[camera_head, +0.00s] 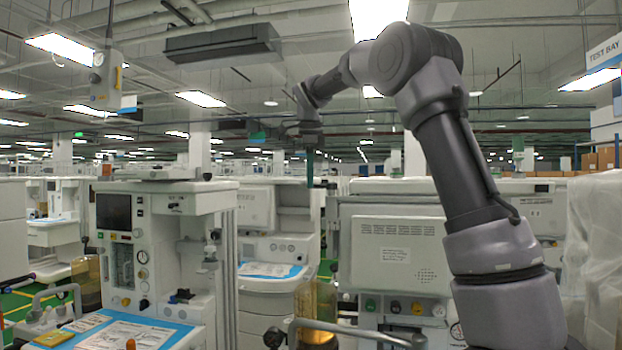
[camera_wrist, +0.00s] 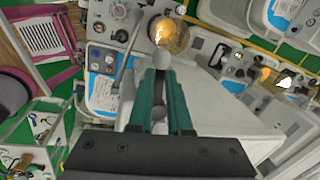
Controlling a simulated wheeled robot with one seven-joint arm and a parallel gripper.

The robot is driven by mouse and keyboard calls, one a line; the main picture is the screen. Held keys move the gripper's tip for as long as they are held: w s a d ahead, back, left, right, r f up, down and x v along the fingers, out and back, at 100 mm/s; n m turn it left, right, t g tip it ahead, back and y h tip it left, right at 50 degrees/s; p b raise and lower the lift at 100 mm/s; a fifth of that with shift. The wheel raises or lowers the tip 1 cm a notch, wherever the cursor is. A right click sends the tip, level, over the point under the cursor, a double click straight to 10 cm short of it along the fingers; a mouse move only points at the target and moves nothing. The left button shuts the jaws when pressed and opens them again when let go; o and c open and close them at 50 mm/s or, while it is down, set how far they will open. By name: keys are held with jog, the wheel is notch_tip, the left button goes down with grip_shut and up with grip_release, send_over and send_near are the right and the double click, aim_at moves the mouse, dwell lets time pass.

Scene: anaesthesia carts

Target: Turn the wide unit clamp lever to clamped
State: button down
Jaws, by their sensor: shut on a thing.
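My gripper (camera_head: 310,180) points down in the head view, at the height of the carts' tops and behind the nearest cart. In the wrist view its two teal fingers (camera_wrist: 160,75) are close together, shut on a small grey part with a rounded end, which looks like the clamp lever (camera_wrist: 161,58). The fingers hide most of it, so its angle and its clamp mark cannot be read. A wide pale unit (camera_head: 395,255) stands right of the gripper in the head view. I cannot tell from the head view which unit the lever sits on.
The nearest cart (camera_head: 168,235), with a dark screen and a blue-edged worktop, stands at front left. Another cart (camera_head: 280,250) stands behind it. A pale flat top (camera_wrist: 225,105) lies right of the fingers in the wrist view. A plastic-covered unit (camera_head: 595,250) stands at far right.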

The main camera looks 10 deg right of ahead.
jog(key=shift+w+m, duration=0.15)
jog(key=shift+m, duration=0.15)
dwell(0.4)
jog(key=c, duration=0.8)
grip_release()
jog(key=shift+c, duration=0.2)
jog(key=shift+r, duration=0.1)
notch_tip(320, 180, up, 10)
jog(key=s, duration=0.2)
jog(key=shift+a+r, duration=0.2)
